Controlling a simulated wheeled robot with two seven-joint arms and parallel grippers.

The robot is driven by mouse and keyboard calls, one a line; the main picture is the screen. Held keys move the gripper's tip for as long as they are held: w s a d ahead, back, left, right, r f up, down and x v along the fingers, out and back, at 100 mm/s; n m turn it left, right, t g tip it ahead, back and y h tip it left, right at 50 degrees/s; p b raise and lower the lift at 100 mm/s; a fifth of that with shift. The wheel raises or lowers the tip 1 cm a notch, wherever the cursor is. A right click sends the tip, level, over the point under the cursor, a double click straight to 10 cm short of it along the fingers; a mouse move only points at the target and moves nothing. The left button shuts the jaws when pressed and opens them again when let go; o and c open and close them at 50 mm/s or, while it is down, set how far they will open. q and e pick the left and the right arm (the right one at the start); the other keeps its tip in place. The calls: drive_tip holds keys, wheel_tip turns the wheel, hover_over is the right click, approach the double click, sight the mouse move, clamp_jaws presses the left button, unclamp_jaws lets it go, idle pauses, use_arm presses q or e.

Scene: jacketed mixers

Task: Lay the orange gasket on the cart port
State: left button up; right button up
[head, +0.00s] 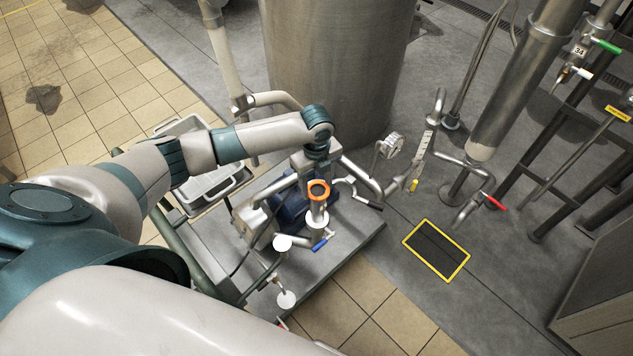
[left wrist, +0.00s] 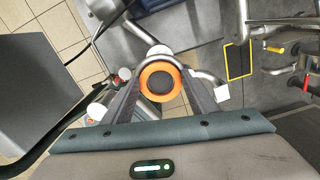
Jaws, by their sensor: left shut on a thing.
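The orange gasket (head: 318,184) is a ring with a grey centre in the head view. In the left wrist view the gasket (left wrist: 146,76) lies between the two finger tips, with a dark disc in its middle. My left gripper (left wrist: 160,84) is shut on it, fingers pointing down toward the cart. The cart port seems to be the upright metal pipe (head: 319,207) right under the ring in the head view. The gasket covers its top, so I cannot tell whether they touch. My right gripper is not in view.
The grey cart (head: 345,247) carries a blue pump (head: 290,211), pipes, a blue-handled valve (head: 320,244) and white discs (head: 283,242). A large steel tank (head: 335,65) stands behind. A yellow-framed floor plate (head: 436,250) lies right. Tiled floor in front is clear.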

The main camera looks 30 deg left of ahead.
sight(317, 187)
use_arm(q)
drive_tip(key=shift+f, duration=0.15)
drive_tip(key=o, duration=1)
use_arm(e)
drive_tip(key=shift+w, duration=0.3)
use_arm(q)
drive_tip(key=shift+r, duration=0.6)
wheel_tip(317, 187, up, 7)
drive_tip(key=shift+f+b, duration=0.2)
drive_tip(key=shift+b, duration=0.35)
wheel_tip(317, 187, up, 4)
drive_tip(key=shift+r, duration=0.25)
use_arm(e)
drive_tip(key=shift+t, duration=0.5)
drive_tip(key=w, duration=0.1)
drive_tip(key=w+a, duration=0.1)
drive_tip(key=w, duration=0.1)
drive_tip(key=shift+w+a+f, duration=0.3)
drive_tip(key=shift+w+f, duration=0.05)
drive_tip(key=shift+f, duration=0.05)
